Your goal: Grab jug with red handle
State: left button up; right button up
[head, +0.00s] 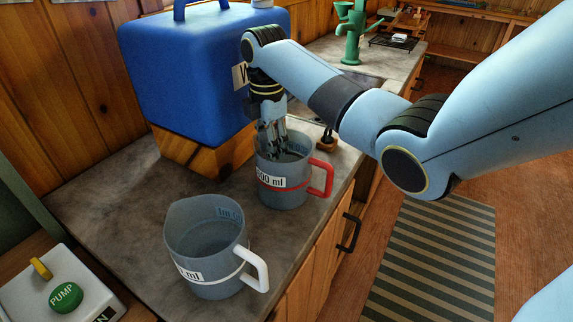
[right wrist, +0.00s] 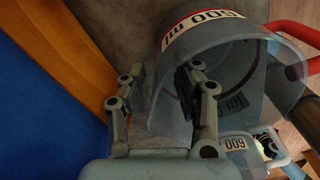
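The grey, see-through jug with the red handle (head: 285,197) stands upright on the counter in the head view, with a red band and a "500 ml" label. Its red handle (head: 326,179) points right. My right gripper (head: 272,138) reaches down to the jug's far-left rim. In the right wrist view, the fingers of my right gripper (right wrist: 160,85) are apart. One finger appears inside the jug (right wrist: 262,62) and the other outside its wall; whether either touches is unclear. My left gripper is not in view.
A similar jug with a white handle (head: 203,235) stands nearer on the counter (head: 120,205). A blue container (head: 190,75) on a wooden block (head: 205,155) stands close behind the gripper. A panel with a green PUMP button (head: 66,297) is at the lower left.

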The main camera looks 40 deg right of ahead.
notch_tip(320, 180, down, 2)
jog(key=shift+f, duration=0.25)
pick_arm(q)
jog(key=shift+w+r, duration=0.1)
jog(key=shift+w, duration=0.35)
pick_arm(e)
grip_shut()
